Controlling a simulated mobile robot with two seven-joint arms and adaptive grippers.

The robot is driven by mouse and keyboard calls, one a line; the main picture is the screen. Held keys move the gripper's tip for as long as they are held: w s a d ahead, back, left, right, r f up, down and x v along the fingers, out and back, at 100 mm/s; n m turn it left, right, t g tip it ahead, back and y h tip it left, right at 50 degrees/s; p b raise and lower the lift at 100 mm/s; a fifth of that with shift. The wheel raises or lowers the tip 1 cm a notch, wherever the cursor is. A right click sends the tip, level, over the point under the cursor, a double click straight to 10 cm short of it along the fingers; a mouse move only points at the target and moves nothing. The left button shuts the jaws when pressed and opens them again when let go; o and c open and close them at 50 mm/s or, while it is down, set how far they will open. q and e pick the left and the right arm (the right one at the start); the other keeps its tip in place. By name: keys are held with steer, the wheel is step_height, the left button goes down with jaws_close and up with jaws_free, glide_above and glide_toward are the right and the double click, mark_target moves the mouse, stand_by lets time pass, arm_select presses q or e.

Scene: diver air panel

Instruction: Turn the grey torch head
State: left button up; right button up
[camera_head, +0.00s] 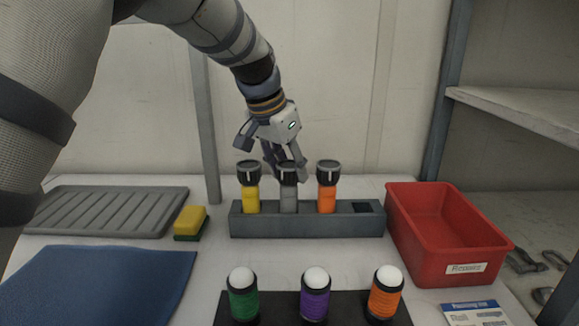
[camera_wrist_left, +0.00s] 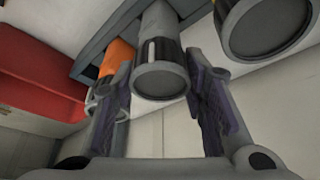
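The grey torch (camera_head: 289,197) stands upright in the middle of a dark grey rack (camera_head: 345,223), its dark head (camera_head: 288,175) with a white mark on top. My left gripper (camera_head: 285,160) comes down from above and behind it. In the left wrist view the torch's head (camera_wrist_left: 160,80) lies between the two fingers, one on each side. The fingers are apart; I see no clear grip on the head. The yellow torch (camera_head: 251,198) stands to its left and the orange torch (camera_head: 326,197) to its right. My right gripper is not in view.
The rack's right end has an empty slot (camera_head: 363,208). A red bin (camera_head: 450,245) stands at right. Green, purple and orange canisters (camera_head: 315,295) stand in front. A sponge (camera_head: 190,220), ribbed tray (camera_head: 110,210) and blue mat (camera_head: 100,285) lie at left.

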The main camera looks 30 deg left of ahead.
arm_select(q)
steer(key=shift+n, duration=0.3)
steer(key=shift+a+n+y, duration=0.1)
steer(key=shift+n+y, duration=0.5)
steer(key=shift+n, duration=0.9)
steer(key=shift+n+y, duration=0.6)
steer(key=shift+n, duration=0.9)
steer(key=o, duration=1.2)
steer(key=v, duration=1.2)
